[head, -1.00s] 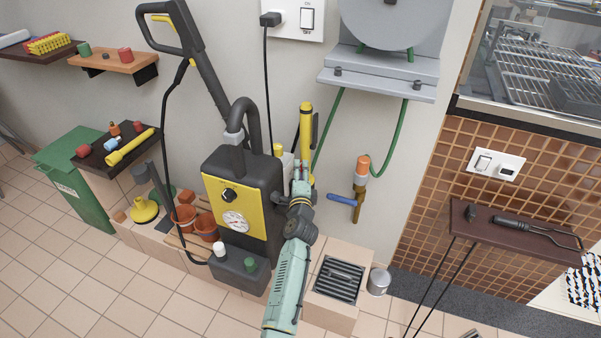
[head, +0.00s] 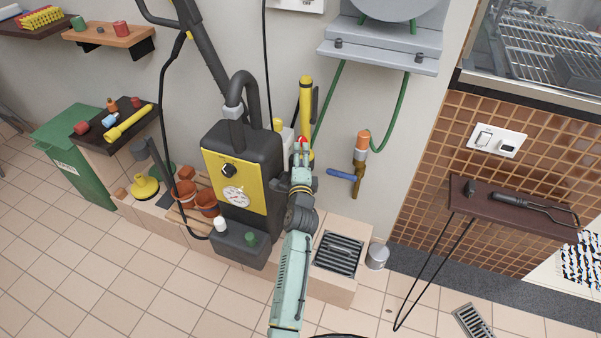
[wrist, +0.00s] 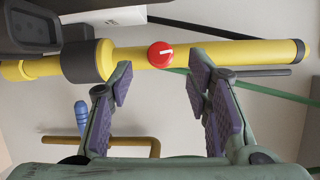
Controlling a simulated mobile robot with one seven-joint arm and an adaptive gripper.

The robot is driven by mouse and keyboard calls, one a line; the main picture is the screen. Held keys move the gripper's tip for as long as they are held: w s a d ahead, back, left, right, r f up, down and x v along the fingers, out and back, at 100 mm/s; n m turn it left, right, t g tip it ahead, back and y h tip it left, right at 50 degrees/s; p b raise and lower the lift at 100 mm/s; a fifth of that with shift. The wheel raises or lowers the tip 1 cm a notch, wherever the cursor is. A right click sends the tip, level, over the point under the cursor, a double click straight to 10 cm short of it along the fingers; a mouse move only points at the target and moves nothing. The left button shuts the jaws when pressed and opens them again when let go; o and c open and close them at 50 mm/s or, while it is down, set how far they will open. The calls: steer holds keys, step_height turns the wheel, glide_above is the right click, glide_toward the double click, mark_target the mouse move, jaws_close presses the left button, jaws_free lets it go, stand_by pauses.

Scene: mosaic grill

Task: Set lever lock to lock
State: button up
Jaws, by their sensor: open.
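A red round knob (wrist: 160,55) with a white mark sits on the side of a yellow tube (wrist: 236,53) with a black sleeve (wrist: 88,61). No part is labelled as the lever lock; this marked knob may be it. The tube stands upright against the wall in the head view (head: 306,98). My gripper (head: 301,146) is in front of its lower part. In the wrist view my gripper (wrist: 160,76) is open and empty, one finger on each side of the knob in the picture. Contact with the tube cannot be told.
The black and yellow pressure washer (head: 236,183) stands close left of my arm. A blue-handled tap (head: 341,174) and green hose (head: 328,118) are to the right. A tiled ledge with a drain grate (head: 338,254) and a metal cup (head: 377,256) lie below. Open floor is in front.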

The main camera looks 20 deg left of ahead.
steer(key=v, duration=0.7)
stand_by(0.7)
